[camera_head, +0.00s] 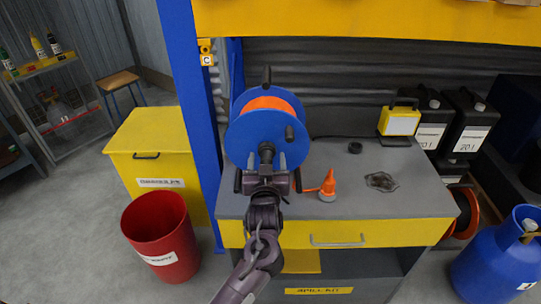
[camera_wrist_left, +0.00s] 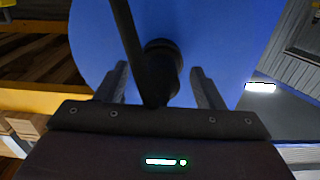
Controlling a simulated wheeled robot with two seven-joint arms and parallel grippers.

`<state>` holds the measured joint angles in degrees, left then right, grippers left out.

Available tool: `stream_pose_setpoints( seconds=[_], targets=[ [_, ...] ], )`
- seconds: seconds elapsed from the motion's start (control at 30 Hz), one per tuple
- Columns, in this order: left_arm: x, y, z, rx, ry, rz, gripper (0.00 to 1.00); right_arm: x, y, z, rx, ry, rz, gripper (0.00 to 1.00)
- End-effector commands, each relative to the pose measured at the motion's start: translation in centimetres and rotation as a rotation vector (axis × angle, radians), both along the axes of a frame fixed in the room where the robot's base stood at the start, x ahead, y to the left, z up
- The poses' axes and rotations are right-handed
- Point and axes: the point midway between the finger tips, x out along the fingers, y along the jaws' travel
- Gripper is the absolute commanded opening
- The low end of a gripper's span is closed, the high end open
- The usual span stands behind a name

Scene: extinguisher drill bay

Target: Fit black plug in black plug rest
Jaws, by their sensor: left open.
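A blue reel (camera_head: 240,135) wound with orange cable stands on the grey worktop (camera_head: 335,170). My left gripper (camera_head: 267,163) is in front of its lower face, fingers apart. A black cylindrical piece (camera_head: 266,151) shows between the fingers; it may be the black plug, or part of the reel. In the left wrist view this black piece (camera_wrist_left: 163,58) stands against the blue disc, and a black bar crosses in front of it. The fingers (camera_wrist_left: 160,88) are on either side, with gaps.
A blue post (camera_head: 195,100) rises at left, beside a yellow bin (camera_head: 155,150) and a red bucket (camera_head: 160,235).

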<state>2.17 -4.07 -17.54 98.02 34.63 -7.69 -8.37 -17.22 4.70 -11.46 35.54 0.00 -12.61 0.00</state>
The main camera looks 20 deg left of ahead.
Motion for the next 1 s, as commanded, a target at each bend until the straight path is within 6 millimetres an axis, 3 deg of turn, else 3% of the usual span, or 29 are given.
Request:
stream_pose_setpoints(
  seconds=[1.0],
  targets=[
    [0.01,0.15,-0.04,0.001,0.001,0.001,0.62,0.08,0.18,0.49,0.002,-0.001,-0.001,0.44]
  ],
)
